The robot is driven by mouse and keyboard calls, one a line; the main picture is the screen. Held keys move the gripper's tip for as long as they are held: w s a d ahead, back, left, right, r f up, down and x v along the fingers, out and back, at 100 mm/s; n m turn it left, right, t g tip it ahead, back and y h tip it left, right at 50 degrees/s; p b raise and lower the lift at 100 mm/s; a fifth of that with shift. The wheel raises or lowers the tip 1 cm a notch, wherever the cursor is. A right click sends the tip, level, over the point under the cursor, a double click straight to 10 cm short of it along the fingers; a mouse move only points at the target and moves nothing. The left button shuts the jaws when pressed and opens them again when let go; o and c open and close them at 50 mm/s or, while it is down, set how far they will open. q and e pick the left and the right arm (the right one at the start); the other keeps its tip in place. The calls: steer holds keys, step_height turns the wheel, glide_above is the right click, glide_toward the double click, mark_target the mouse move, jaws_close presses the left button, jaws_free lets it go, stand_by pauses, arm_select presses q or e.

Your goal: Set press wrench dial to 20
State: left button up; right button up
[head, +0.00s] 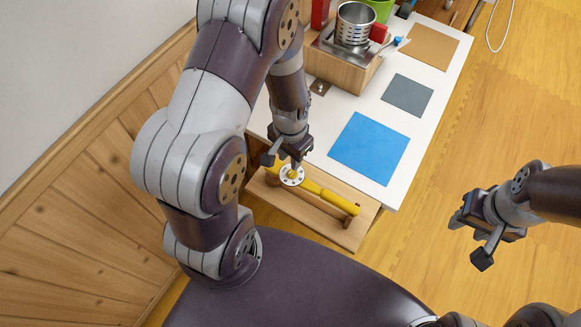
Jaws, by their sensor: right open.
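The press wrench (326,194) has a yellow handle and lies along a low wooden stand at the front of the white table. Its round white dial (291,175), with dark marks around a yellow centre, sits at the wrench's left end. The marks are too small to read, so I cannot tell the setting. My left gripper (282,161) points down right at the dial, its fingers over the dial's upper edge. I cannot tell whether it touches or grips the dial. My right gripper (468,238) is open and empty over the floor at the right, well away from the wrench.
A blue mat (369,148), a grey mat (407,95) and a tan mat (432,47) lie bare on the white table (419,137). A metal canister (355,25) stands on a wooden box (342,72) behind. A wooden wall (100,190) is close on the left.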

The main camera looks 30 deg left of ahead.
mark_target(292, 172)
arm_select(q)
steer(key=shift+d+f+b, duration=0.4)
steer(key=shift+f+b, duration=0.25)
steer(key=shift+f, duration=0.1)
steer(key=shift+f+b, duration=0.35)
steer(key=shift+a+f+b, duration=0.15)
steer(key=shift+f+b, duration=0.8)
steer(key=shift+b, duration=0.05)
arm_select(e)
steer(key=f, duration=0.4)
steer(key=shift+d+f, duration=0.25)
steer(key=shift+d, duration=0.15)
